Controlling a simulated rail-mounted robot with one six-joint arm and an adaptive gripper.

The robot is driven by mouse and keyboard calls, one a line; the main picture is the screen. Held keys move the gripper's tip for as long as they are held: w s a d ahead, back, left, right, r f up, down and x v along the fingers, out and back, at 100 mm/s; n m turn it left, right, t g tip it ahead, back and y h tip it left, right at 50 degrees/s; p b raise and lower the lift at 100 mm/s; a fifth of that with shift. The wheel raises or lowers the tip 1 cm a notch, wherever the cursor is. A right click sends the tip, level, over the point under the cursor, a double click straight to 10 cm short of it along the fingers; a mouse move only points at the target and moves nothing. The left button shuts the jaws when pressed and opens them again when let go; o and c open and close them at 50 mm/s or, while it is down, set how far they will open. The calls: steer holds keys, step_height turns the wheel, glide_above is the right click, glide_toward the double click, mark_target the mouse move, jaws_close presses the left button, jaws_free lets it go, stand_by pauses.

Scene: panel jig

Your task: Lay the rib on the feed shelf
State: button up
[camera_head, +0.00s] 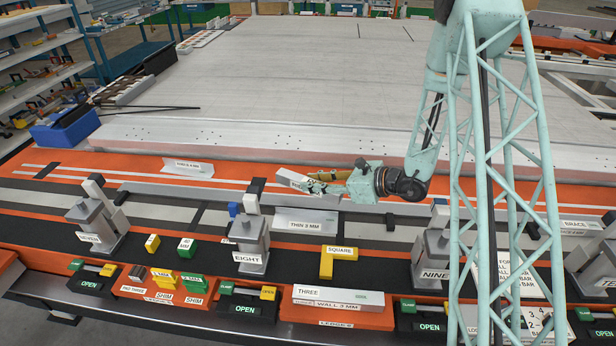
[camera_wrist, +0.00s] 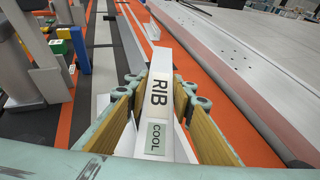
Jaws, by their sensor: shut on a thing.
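The rib (camera_wrist: 158,62) is a pale bar labelled RIB and COOL. In the wrist view it lies between the wooden-faced jaws of my gripper (camera_wrist: 160,92) and points away from me. In the head view my gripper (camera_head: 318,182) is low over the orange strip, right of centre. The pale end of the rib (camera_head: 290,179) sticks out to its left. The jaws hide part of the rib, and I cannot tell whether it touches the surface below. No label marks the feed shelf, so I cannot tell which surface it is.
Clamp posts EIGHT (camera_head: 250,245) and NINE (camera_head: 437,262) stand in front. A THIN 2 MM plate (camera_head: 306,222) lies below my gripper. The yellow SQUARE (camera_head: 338,262) and a THREE block (camera_head: 338,298) are nearer. The large pale panel (camera_head: 270,75) behind is mostly clear.

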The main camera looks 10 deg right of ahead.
mark_target(311, 180)
steer(key=r+m+t+h, duration=0.1)
steer(key=r, duration=0.1)
steer(key=w+r+m+t+h, duration=0.1)
steer(key=r, duration=0.1)
steer(key=w+r+m+h, duration=0.1)
steer(key=r+m, duration=0.1)
steer(key=r, duration=0.1)
steer(key=shift+a+t+h, duration=0.3)
steer(key=shift+a+t, duration=0.05)
steer(key=shift+t, duration=0.05)
steer(key=shift+s+d+r+m+t+h, duration=0.2)
steer(key=shift+r+m+h, duration=0.1)
steer(key=shift+r, duration=0.1)
steer(key=shift+s+d+r+m+t+h, duration=0.1)
steer(key=shift+r+m+t+h, duration=0.1)
steer(key=shift+r+m+h, duration=0.15)
steer(key=shift+s+d+r+m+h, duration=0.4)
steer(key=shift+d+r+m+h, duration=0.15)
steer(key=shift+r+h, duration=0.1)
